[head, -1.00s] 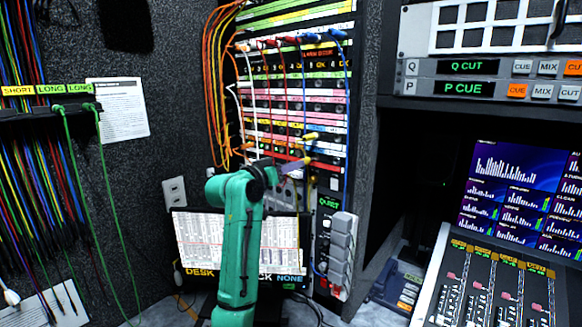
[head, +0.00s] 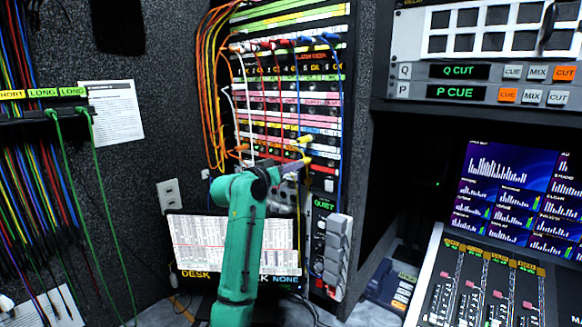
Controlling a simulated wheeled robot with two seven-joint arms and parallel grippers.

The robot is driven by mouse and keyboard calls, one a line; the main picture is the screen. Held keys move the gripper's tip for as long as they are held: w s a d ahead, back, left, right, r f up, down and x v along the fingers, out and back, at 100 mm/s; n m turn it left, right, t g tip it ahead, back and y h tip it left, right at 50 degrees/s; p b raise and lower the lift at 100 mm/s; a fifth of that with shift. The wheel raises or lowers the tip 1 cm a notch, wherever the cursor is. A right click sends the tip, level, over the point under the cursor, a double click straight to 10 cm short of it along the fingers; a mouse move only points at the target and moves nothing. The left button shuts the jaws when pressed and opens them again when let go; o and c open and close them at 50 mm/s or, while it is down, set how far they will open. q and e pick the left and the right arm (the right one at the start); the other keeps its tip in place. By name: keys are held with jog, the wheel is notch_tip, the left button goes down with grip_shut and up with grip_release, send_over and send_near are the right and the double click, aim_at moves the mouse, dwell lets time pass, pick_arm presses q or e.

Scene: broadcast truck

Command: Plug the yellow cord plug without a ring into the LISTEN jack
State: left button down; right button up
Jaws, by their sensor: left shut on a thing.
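My left gripper (head: 283,171) is at the lower part of the patch bay (head: 290,110), with its jaws shut on a slim plug. Yellow shows at the plug's far end (head: 303,161), close to the panel face. Whether it touches a jack I cannot tell. Another yellow plug (head: 305,139) sticks out of the panel just above. At this size I cannot tell which yellow plug has a ring. The LISTEN label cannot be read, and my arm covers part of the lower panel. My right gripper is not in view.
Orange, white, red and blue cords hang across the panel around my gripper. A monitor (head: 190,245) stands below, behind my arm. A grey block unit (head: 338,250) is at lower right. Green cords (head: 95,160) hang from a rack at left.

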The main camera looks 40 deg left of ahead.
pick_arm(q)
jog(key=shift+w+r, duration=0.15)
jog(key=shift+w, duration=0.1)
jog(key=shift+w, duration=0.25)
jog(key=c, duration=0.7)
grip_release()
jog(key=s+b, duration=0.5)
jog(key=s, duration=0.9)
jog(key=shift+s, duration=0.25)
jog(key=shift+d, duration=0.1)
